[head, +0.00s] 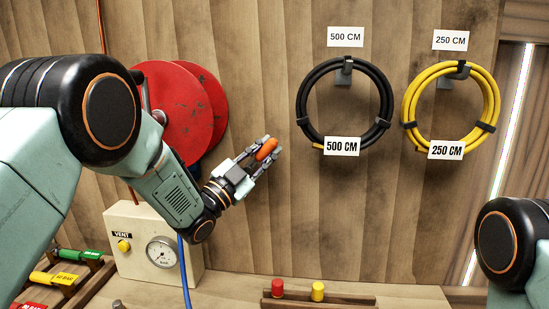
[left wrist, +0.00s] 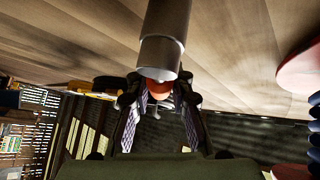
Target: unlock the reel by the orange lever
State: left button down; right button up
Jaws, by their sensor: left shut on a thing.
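The red reel (head: 178,112) is mounted on the wooden wall, partly hidden behind my left arm; a red edge also shows at the right of the left wrist view (left wrist: 302,68). The orange lever (head: 267,149) shows as an orange grip between the fingertips of my left gripper (head: 258,158), to the right of the reel. In the left wrist view the orange part (left wrist: 157,88) sits between the two fingers, below a grey cylinder. My left gripper is shut on it. How the lever joins the reel is hidden. My right gripper is out of view.
A black hose coil (head: 303,104) and a yellow hose coil (head: 408,100) hang on the wall at the right. A box with a gauge (head: 161,252) stands below the reel. A wooden rack (head: 350,300) holds a red and a yellow piece. A blue hose (head: 185,275) hangs down.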

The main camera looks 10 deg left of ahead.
pick_arm(q)
jog(key=shift+a+f+n+t+y+b, duration=0.1)
jog(key=shift+a+n+t+y+b, duration=0.2)
jog(key=shift+n+t+b, duration=0.5)
jog(key=n+t+b, duration=0.1)
jog(key=n, duration=0.1)
jog(key=a+n+t+y+b, duration=0.1)
jog(key=shift+r+n+y, duration=0.2)
jog(key=shift+n+y, duration=0.1)
jog(key=shift+n, duration=0.1)
jog(key=n, duration=0.1)
jog(key=n+t+y+b, duration=0.1)
jog(key=a+n+t+y, duration=0.1)
jog(key=n, duration=0.1)
jog(key=shift+a+r+b, duration=0.1)
jog(key=shift+r+b, duration=0.15)
jog(key=shift+b, duration=0.1)
jog(key=shift+a+n+t+y+b, duration=0.3)
jog(key=shift+n+t+y, duration=0.05)
jog(key=shift+n+y, duration=0.65)
jog(key=shift+a+n+t+y+b, duration=0.25)
jog(key=shift+n+t+y, duration=0.1)
jog(key=shift+n+y, duration=0.65)
jog(key=shift+a+n+y, duration=0.1)
jog(key=shift+n+y, duration=0.2)
jog(key=shift+n, duration=0.1)
